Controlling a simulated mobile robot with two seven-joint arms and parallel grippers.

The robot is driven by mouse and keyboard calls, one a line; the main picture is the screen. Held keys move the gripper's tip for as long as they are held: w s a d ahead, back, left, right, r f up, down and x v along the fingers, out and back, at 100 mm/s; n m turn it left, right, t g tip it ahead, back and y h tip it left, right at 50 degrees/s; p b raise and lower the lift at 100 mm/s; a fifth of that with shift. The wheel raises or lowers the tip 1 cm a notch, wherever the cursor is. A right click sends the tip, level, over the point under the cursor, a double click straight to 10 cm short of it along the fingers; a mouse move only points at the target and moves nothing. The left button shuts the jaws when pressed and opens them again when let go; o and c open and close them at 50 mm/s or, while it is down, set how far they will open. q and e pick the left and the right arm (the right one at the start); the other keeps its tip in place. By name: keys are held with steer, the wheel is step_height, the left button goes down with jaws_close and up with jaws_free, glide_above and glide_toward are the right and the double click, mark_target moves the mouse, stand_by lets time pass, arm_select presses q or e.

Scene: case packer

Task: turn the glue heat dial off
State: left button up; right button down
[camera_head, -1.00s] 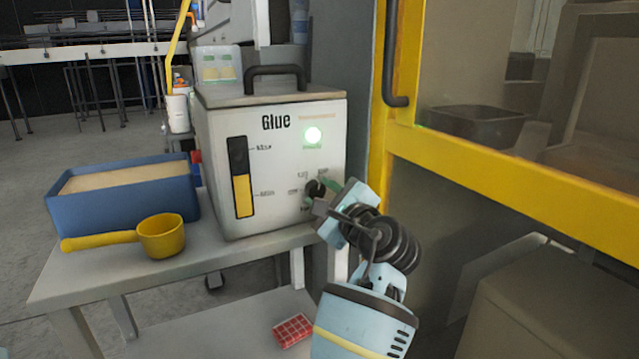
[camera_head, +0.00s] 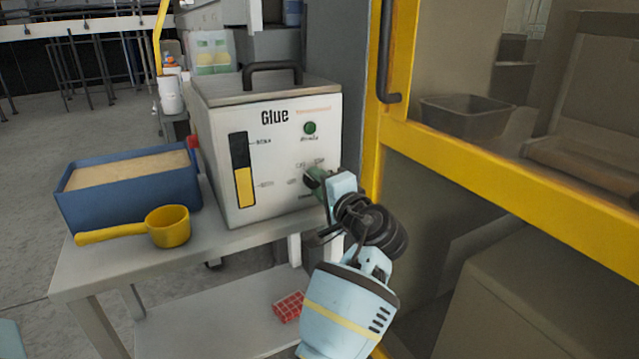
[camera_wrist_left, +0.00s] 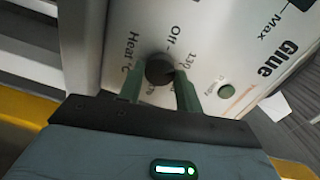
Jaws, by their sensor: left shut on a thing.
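The glue heat dial is a small dark round knob (camera_wrist_left: 159,70) on the lower right of the white glue unit's front (camera_head: 285,185). In the left wrist view the words "Off", "130" and "Heat °C" are printed around it. My left gripper (camera_wrist_left: 160,86) has one green finger on each side of the knob and is shut on it. In the head view the gripper (camera_head: 314,180) is at the panel and largely covers the dial. I cannot make out which mark the dial points to. The round lamp (camera_head: 310,128) above the dial is dark green and unlit. My right gripper is not in view.
A yellow scoop (camera_head: 168,227) and a blue bin (camera_head: 130,208) of pale granules stand left of the unit on the grey table (camera_head: 85,272). A red item (camera_head: 289,306) lies on the lower shelf. A yellow-framed machine guard (camera_head: 500,185) is close on the right.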

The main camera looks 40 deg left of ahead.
arm_select(q)
steer(key=n, duration=0.3)
steer(key=shift+f+n+b, duration=0.1)
steer(key=shift+n+b, duration=0.2)
steer(key=n+b, duration=0.1)
steer(key=n, duration=0.2)
steer(key=shift+n+b, duration=0.4)
steer(key=shift+n, duration=0.7)
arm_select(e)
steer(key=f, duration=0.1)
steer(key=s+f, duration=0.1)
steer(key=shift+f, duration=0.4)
arm_select(q)
steer(key=shift+n+t, duration=0.3)
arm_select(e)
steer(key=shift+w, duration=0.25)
arm_select(q)
steer(key=o, duration=0.9)
steer(key=shift+o, duration=0.4)
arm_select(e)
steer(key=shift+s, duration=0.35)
